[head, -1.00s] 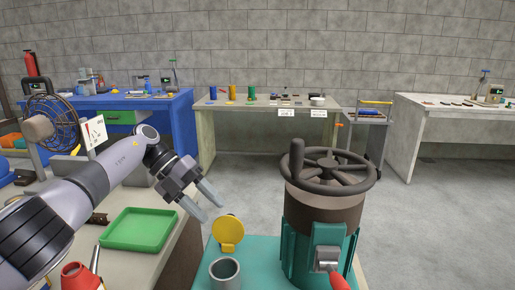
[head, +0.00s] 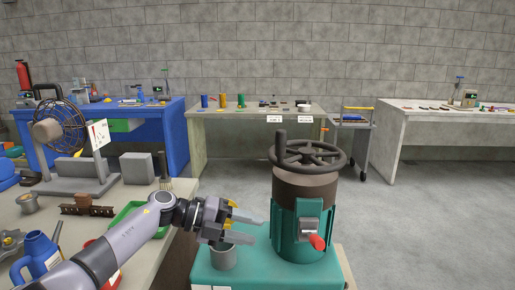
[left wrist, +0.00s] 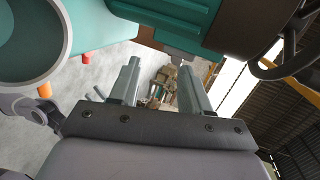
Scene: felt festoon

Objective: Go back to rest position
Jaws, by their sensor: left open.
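My left gripper (head: 250,229) is open and empty in the head view, just above and beside a grey cup (head: 223,257) on a teal stand (head: 247,273). It hides part of a yellow piece behind it. In the left wrist view, the two fingers (left wrist: 160,82) are apart with nothing between them, and the teal machine body (left wrist: 180,20) is close by. The machine (head: 305,205) has a dark handwheel (head: 307,152) on top and a red-tipped lever (head: 317,242) in front. My right gripper is not in view.
A bench at left holds a fan (head: 58,125), a green tray (head: 127,213) partly behind my arm, a blue jug (head: 38,254) and a brush (head: 165,172). More tables line the wall. The grey floor (head: 415,225) at right is clear.

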